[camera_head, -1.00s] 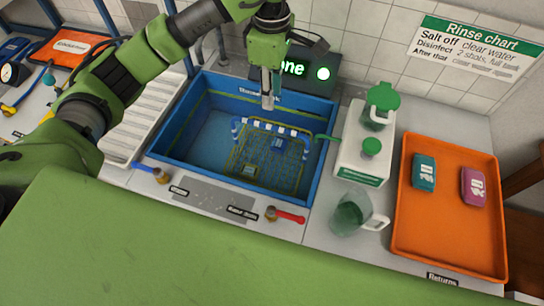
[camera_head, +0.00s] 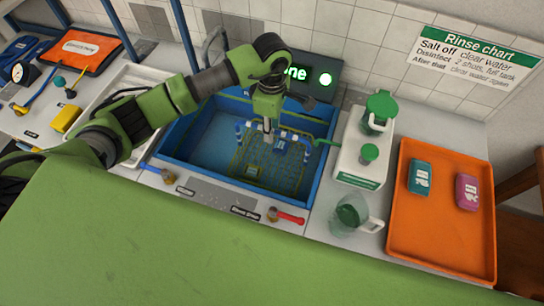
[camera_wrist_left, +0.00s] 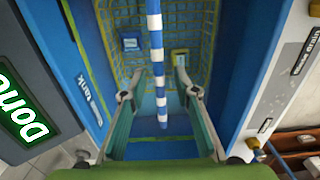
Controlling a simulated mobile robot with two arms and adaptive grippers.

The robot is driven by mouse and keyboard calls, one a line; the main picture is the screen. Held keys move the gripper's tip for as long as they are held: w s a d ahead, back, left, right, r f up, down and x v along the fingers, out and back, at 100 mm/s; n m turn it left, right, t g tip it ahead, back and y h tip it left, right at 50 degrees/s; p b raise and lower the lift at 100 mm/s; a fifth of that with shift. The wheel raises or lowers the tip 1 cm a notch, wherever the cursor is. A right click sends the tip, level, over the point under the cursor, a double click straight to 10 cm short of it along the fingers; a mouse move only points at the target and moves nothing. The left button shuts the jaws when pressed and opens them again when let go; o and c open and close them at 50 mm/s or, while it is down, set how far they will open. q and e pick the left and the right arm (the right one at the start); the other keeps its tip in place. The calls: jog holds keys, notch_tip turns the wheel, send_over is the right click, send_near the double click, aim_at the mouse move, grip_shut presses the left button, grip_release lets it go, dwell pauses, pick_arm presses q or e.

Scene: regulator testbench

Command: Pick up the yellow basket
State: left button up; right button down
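The yellow wire basket (camera_head: 285,172) sits inside the blue tank (camera_head: 318,155), with its blue-and-white striped handle (camera_head: 292,135) across the top. In the left wrist view the handle (camera_wrist_left: 157,60) runs lengthwise between my fingers, over the yellow mesh (camera_wrist_left: 190,35). My left gripper (camera_head: 268,130) is at the handle, pointing down. In the left wrist view its fingers (camera_wrist_left: 160,92) are spread, one on each side of the handle, with a gap on both sides. A blue item (camera_wrist_left: 131,44) and a yellowish one (camera_wrist_left: 180,57) lie in the basket. My right gripper is not in view.
A display reading "Done" (camera_wrist_left: 22,105) stands behind the tank. Right of the tank are a white dispenser (camera_head: 355,155), a clear jug (camera_head: 350,215) and an orange tray (camera_head: 440,245) with two small packs. A red-handled valve (camera_head: 287,215) is at the front edge.

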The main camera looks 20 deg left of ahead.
pick_arm(q)
jog(key=shift+f, duration=0.75)
grip_shut()
jog(key=shift+w+r, duration=0.15)
jog(key=shift+w, duration=0.05)
